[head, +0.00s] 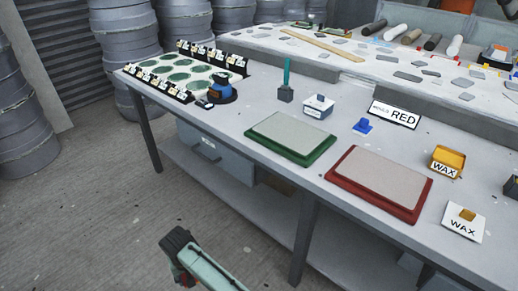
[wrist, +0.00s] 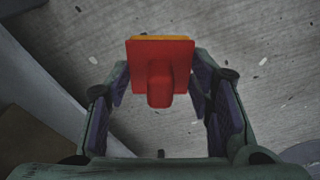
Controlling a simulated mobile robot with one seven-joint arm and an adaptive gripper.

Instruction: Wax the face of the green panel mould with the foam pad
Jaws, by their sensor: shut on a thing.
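The green panel mould (head: 291,136) lies on the bench in the head view, with a pale grey face and green rim. My gripper (wrist: 160,88) is shut on a red pad with a handle (wrist: 160,58), a yellow-orange edge showing at its far side; I take it for the foam pad. In the wrist view it is over the floor, away from the bench. My arm (head: 200,265) shows low in the head view, apart from the mould; the pad cannot be made out there. A yellow wax tin (head: 448,157) stands to the right.
The red panel mould (head: 381,181) lies right of the green one. A sign reading RED (head: 394,114), a blue block (head: 362,126), a white labelled box (head: 318,107) and a WAX card (head: 463,223) are around them. Left are a blue-and-black item (head: 222,91) and card rows (head: 158,85).

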